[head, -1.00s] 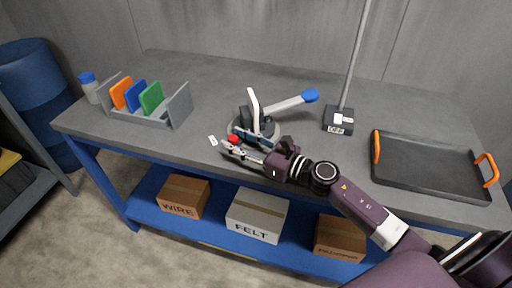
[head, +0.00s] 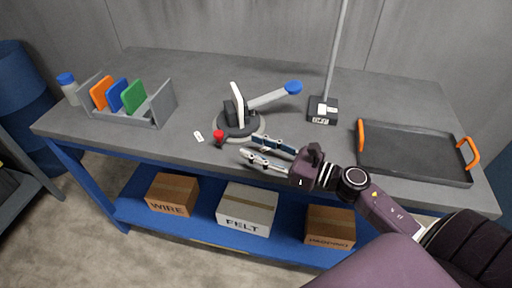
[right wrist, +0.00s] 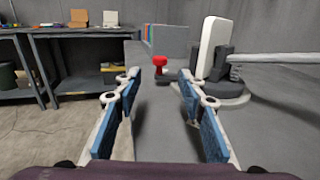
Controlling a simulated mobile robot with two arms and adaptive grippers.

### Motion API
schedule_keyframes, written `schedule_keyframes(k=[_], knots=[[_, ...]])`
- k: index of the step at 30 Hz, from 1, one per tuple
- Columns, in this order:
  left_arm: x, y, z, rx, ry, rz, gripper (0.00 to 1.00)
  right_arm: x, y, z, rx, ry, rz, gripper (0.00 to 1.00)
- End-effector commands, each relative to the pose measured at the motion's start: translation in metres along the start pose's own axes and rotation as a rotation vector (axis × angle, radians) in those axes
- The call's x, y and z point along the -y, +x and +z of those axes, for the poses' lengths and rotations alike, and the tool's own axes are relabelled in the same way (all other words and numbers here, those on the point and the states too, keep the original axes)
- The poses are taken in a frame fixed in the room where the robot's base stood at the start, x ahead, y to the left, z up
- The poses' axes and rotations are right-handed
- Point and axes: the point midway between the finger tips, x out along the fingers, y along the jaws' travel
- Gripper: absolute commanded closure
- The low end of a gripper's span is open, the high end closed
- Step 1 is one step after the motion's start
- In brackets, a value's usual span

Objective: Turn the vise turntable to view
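The vise turntable (head: 256,136) stands near the front edge of the bench, with a round pale base and a dark clamp. The clamp holds an upright white plate (head: 237,103). A grey bar with a blue end (head: 293,87) points to the right. A red knob (head: 219,134) sits at the base's front left. My right gripper (head: 248,146) is open and empty, to the right of the knob and in front of the base. In the right wrist view the red knob (right wrist: 158,64) shows between the open fingers (right wrist: 159,76), beyond their tips. My left gripper is out of view.
A post on a dark foot (head: 322,110) stands behind right, a black tray (head: 420,155) at the right. Boxes sit on the blue lower shelf (head: 130,208).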

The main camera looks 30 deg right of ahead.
Motion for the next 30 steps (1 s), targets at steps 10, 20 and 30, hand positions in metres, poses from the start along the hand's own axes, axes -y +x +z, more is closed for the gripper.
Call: schedule_keyframes(k=[10,20,30], knots=[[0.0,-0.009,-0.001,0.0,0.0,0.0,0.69,0.041,-0.04,0.012,-0.023,0.022,-0.141,0.96],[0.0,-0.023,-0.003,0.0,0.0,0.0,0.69,0.129,-0.161,0.055,-0.062,0.024,-0.483,1.0],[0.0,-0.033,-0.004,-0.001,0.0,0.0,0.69,0.151,-0.155,0.065,-0.062,0.014,-0.525,1.0]])
